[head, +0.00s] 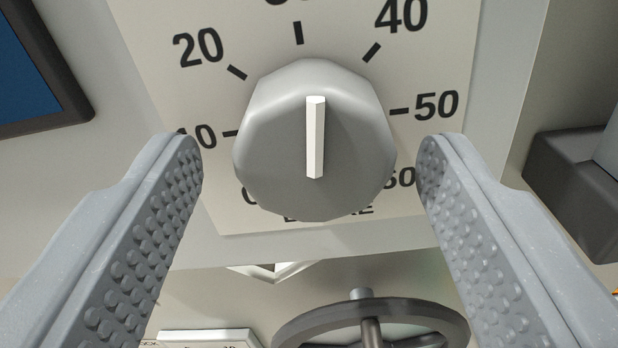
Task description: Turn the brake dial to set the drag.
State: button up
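The brake dial (270,185) is a grey faceted knob in the middle of the head view. Its white pointer bar (315,140) stands upright, in line with the top tick, whose number is partly cut off at the picture's edge. The pale scale plate (440,60) behind it shows 10, 20, 40 and 50; the 0, the 60 and the label below are partly hidden by the knob. My gripper (310,165) is open, one ridged finger on each side of the dial, with a gap between each finger and the knob.
A dark handwheel (370,315) sits below the dial at the bottom. A blue screen in a dark frame (60,70) is at the upper left. A dark grey block (575,185) stands at the right. A white label plate (210,338) is partly visible at the bottom.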

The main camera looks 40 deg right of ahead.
jog(key=c, duration=0.9)
jog(key=shift+c, duration=0.2)
jog(key=shift+a+m, duration=0.1)
jog(key=shift+m, duration=0.5)
jog(key=shift+m+b, duration=0.4)
jog(key=shift+m, duration=0.7)
jog(key=shift+r, duration=0.1)
jog(key=o, duration=1)
